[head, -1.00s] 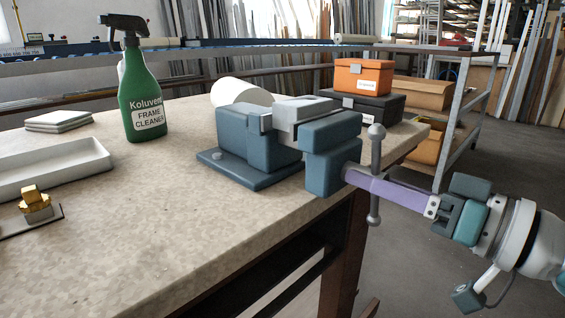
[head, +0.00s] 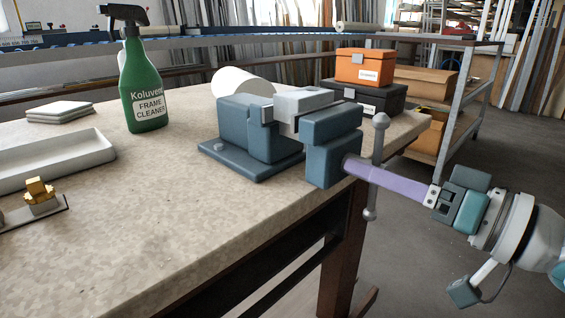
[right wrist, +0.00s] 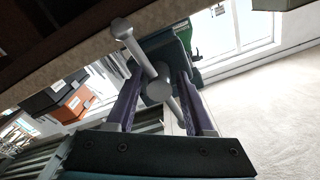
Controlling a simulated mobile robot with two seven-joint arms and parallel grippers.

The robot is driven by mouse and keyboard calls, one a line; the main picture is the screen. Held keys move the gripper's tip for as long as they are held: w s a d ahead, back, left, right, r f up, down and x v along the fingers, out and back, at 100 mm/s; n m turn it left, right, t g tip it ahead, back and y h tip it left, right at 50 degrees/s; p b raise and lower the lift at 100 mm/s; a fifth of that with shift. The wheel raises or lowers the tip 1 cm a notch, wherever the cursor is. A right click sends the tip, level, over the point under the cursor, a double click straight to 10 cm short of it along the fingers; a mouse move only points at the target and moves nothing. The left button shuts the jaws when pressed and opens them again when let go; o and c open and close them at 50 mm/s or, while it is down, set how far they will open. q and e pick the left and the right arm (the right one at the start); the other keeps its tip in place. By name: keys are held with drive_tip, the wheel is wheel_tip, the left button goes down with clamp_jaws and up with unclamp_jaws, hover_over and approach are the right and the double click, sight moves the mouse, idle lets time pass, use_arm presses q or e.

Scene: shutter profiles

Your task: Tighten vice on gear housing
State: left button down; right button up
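The blue vice (head: 330,160) stands at the bench corner in the head view. A grey block (head: 300,101), apparently the gear housing, sits between its jaws. The vice's grey handle bar (head: 378,145) hangs nearly upright, with a ball at each end, just off the bench edge. My right gripper (head: 350,167) reaches in from the right, its purple fingers at the bar. In the right wrist view the fingers stand apart on both sides of the bar's round hub (right wrist: 159,90), with visible gaps. Contact is not visible. My left gripper is not in view.
A green spray bottle (head: 144,85), a white roll (head: 240,84), a pale tray (head: 55,158) and a brass part (head: 39,190) are on the bench (head: 170,205). Orange (head: 364,68) and black (head: 370,98) boxes are behind the vice. The front middle of the bench is clear.

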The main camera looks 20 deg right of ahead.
drive_tip(key=shift+o, duration=0.6)
drive_tip(key=p+v, duration=0.2)
drive_tip(key=v, duration=0.8)
drive_tip(key=shift+f, duration=0.1)
